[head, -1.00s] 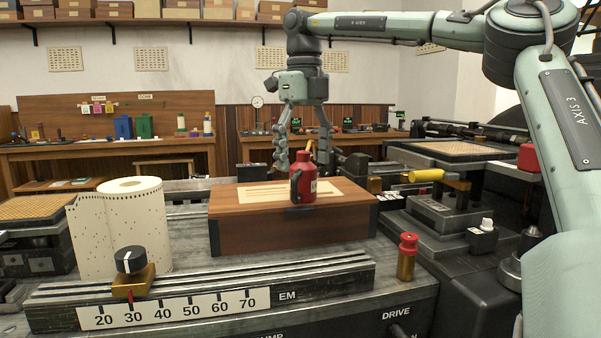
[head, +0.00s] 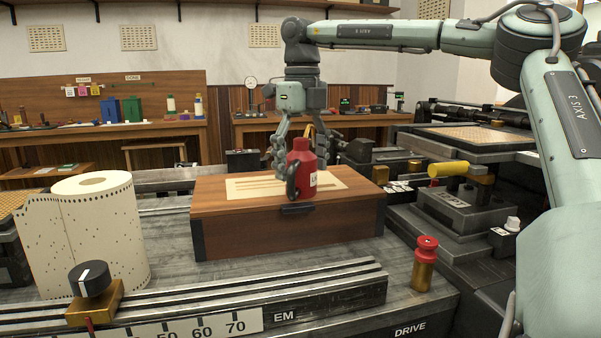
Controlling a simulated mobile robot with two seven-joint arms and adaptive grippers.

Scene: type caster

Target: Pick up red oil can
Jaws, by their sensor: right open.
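The red oil can (head: 304,172) stands upright on the lid of a wooden box (head: 225,209), near the lid's front edge. It has a dark handle on its left side and a pale label on its right. My right gripper (head: 302,160) is open and points down just behind the can. One finger shows left of the can and the other to its right, beyond it. The can hides part of the gap between the fingers, so I cannot tell whether they touch it. My left gripper is not in view.
A punched paper roll (head: 93,230) stands on the left. A black knob (head: 89,278) sits on the scale rail (head: 210,322) in front. A red-topped brass plunger (head: 425,264) stands right of the box. A yellow cylinder (head: 448,169) lies farther right.

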